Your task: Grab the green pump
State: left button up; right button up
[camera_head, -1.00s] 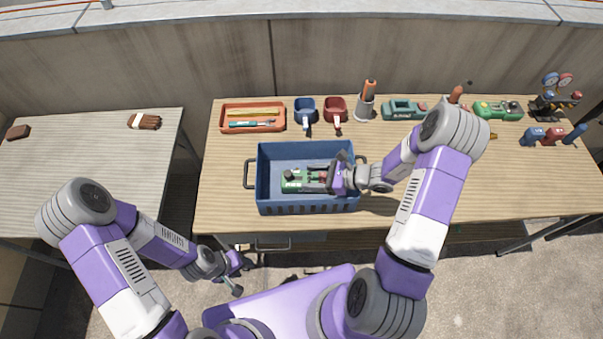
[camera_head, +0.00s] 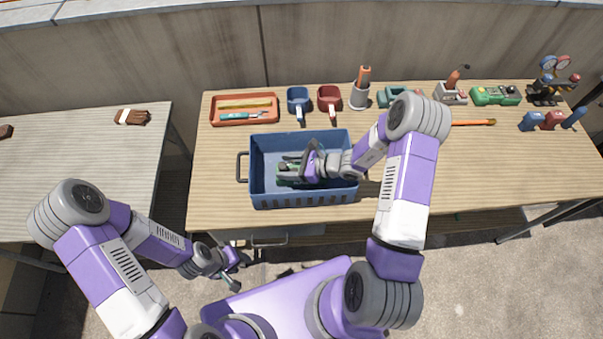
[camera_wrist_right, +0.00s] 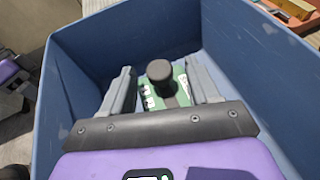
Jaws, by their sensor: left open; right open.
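The green pump (camera_head: 285,181) lies inside the blue crate (camera_head: 305,200) on the wooden table, mostly hidden under my right gripper (camera_head: 284,165). In the right wrist view the green pump (camera_wrist_right: 150,99) shows a green body with pale markings and a black round knob. My right gripper (camera_wrist_right: 162,88) is open, with one grey finger on each side of the pump. I cannot tell whether the fingers touch it. My left gripper (camera_head: 240,272) is open and empty, low in front of the table's front edge.
Behind the crate stand an orange tray (camera_head: 216,122), a blue scoop (camera_head: 298,101), a red scoop (camera_head: 329,99) and a grey holder (camera_head: 359,98). A green meter (camera_head: 495,96) lies at the back right. The table's right front is clear.

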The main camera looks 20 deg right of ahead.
jog(key=shift+w+a+f, duration=0.1)
jog(key=shift+w+a, duration=0.05)
jog(key=shift+a, duration=0.1)
grip_shut()
dwell(1.3)
